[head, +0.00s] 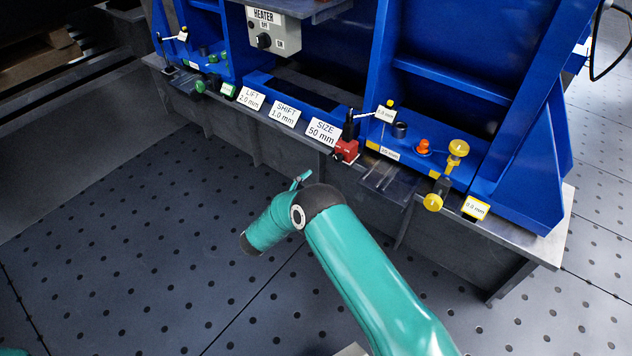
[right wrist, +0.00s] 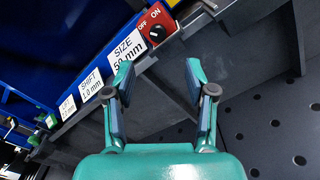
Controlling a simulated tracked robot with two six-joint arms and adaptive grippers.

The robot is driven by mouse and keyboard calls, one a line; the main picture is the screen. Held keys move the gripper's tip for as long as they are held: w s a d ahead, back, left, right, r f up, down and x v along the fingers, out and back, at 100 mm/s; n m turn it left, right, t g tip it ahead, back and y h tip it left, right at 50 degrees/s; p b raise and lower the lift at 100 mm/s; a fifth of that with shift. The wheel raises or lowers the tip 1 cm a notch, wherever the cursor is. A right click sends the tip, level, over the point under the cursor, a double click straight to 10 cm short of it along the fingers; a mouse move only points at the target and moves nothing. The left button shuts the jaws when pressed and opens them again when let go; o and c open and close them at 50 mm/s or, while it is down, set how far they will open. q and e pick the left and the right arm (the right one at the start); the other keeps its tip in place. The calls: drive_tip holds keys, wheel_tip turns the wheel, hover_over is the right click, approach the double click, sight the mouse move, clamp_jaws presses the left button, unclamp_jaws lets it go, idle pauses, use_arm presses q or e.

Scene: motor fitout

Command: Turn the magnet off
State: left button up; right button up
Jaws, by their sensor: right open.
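The magnet is a small red box (head: 347,149) on the bench's front edge, beside the "SIZE 50 mm" label. In the right wrist view the red box (right wrist: 149,18) shows OFF and ON markings and a black knob (right wrist: 157,33). I cannot tell which marking the knob points to. My right gripper (right wrist: 160,75) is open and empty, its fingers apart, short of the red box and not touching it. In the head view my right arm hides most of that gripper; only a fingertip (head: 303,178) shows, below and left of the box. My left gripper is not in view.
A heater box (head: 271,33) with its own knob is mounted higher up. Labels for lift (head: 250,97) and shift (head: 284,112) line the edge. Yellow knobs (head: 433,202) and a clear tray (head: 388,180) stand right of the magnet. The floor in front is clear.

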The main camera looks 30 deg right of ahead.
drive_tip(key=v, duration=0.7)
drive_tip(key=shift+s+a, duration=0.15)
drive_tip(key=shift+a, duration=0.2)
idle(0.4)
drive_tip(key=shift+b, duration=0.5)
drive_tip(key=shift+a, duration=0.1)
drive_tip(key=v, duration=1.1)
drive_tip(key=shift+s+a, duration=0.2)
drive_tip(key=shift+a, duration=0.15)
drive_tip(key=shift+f, duration=0.15)
